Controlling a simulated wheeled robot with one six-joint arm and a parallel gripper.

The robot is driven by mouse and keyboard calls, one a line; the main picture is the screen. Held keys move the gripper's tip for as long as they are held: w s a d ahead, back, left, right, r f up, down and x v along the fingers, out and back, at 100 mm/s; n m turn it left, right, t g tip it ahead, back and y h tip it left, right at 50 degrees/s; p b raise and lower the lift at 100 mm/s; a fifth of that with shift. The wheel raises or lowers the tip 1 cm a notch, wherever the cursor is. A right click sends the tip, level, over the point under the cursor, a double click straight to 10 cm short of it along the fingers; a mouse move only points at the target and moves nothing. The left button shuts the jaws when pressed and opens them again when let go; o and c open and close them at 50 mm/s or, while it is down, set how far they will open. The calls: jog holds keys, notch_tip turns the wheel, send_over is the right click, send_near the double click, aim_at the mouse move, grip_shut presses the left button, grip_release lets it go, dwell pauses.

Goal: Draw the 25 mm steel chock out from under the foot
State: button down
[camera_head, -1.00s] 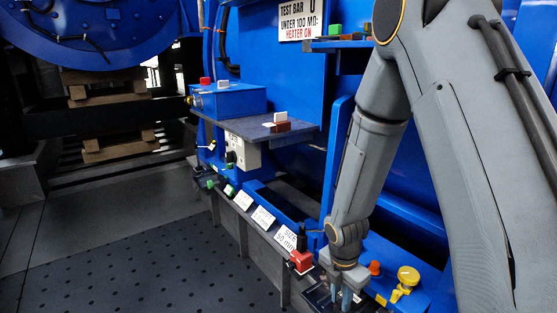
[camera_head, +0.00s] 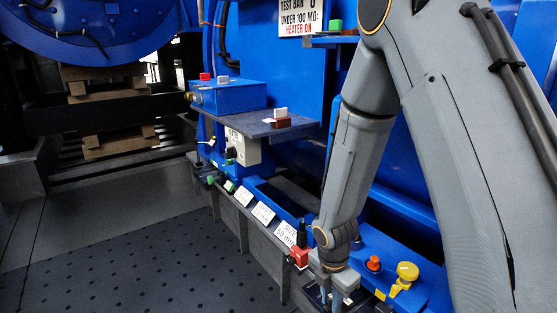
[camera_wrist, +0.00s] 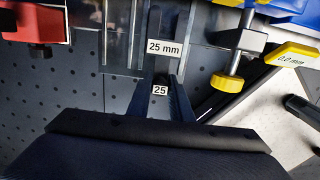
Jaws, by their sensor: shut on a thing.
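In the wrist view the chock (camera_wrist: 160,82) is a dark piece with a white "25" tag, held between the two fingers of my gripper (camera_wrist: 160,100). My gripper is shut on it. A white "25 mm" label (camera_wrist: 164,48) lies just beyond it. In the head view my gripper (camera_head: 337,298) points down at the bottom edge, beside the blue foot (camera_head: 375,265); the chock cannot be made out there. I cannot tell how much of the chock is under the foot.
A yellow knob (camera_wrist: 227,83) and a yellow "0.0 mm" tag (camera_wrist: 290,56) are right of my gripper in the wrist view. A red block (camera_wrist: 34,22) is at upper left. In the head view a ledge with white size cards (camera_head: 263,212) runs leftward; perforated floor (camera_head: 130,262) is clear.

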jog(key=shift+r, duration=0.2)
jog(key=shift+r+p, duration=2.35)
jog(key=shift+p, duration=1)
